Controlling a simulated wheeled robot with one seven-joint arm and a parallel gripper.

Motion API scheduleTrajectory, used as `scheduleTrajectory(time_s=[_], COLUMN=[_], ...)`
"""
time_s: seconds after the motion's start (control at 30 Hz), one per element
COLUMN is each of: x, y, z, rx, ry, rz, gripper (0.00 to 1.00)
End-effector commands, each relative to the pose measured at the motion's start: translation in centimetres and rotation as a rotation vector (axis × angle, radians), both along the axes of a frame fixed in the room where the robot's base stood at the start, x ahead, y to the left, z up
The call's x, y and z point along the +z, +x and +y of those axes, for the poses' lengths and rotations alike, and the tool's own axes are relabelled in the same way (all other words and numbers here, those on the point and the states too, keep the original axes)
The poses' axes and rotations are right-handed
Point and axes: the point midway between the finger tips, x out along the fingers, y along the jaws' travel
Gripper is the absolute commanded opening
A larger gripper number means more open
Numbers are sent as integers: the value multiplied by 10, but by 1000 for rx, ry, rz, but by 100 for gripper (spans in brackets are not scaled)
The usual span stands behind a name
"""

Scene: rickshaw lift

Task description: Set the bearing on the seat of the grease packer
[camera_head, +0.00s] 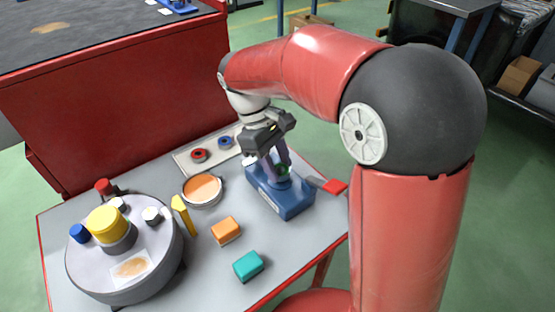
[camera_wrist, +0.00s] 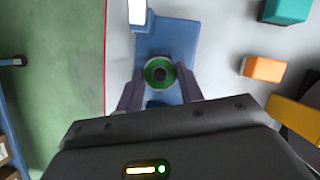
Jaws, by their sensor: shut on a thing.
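The green ring-shaped bearing (camera_wrist: 150,66) sits between my gripper's fingers (camera_wrist: 159,85) in the wrist view, with a dark centre. My gripper (camera_head: 275,165) is shut on it and points down over the blue grease packer (camera_head: 290,203). The packer's blue body (camera_wrist: 176,40) lies directly under the bearing in the wrist view. In the head view the bearing (camera_head: 283,169) is partly hidden by the fingers. I cannot tell whether the bearing touches the seat or hangs just above it; the seat is hidden beneath it.
A lever with a red grip (camera_head: 335,186) sticks out right of the packer. A pale tray (camera_head: 181,160) with red and blue rings is behind. An orange-filled tin (camera_head: 202,189), yellow tool (camera_head: 182,214), orange block (camera_head: 226,231), teal block (camera_head: 248,266) and round stand (camera_head: 90,277) stand left and in front.

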Motion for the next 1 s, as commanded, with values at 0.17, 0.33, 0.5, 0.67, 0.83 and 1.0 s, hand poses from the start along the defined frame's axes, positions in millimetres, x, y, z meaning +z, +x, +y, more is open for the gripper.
scheduleTrajectory(time_s=[0.17,0.33,0.5,0.67,0.83,1.0], x=[-1,-1,-1,-4,-7,-7], y=[0,0,0,0,0,0], z=[0,0,0,0,0,0], rx=[0,0,0,0,0,-1], ry=[0,0,0,0,0,0], rz=[0,0,0,0,-1,-2], gripper=[14,14,14,14,14,14])
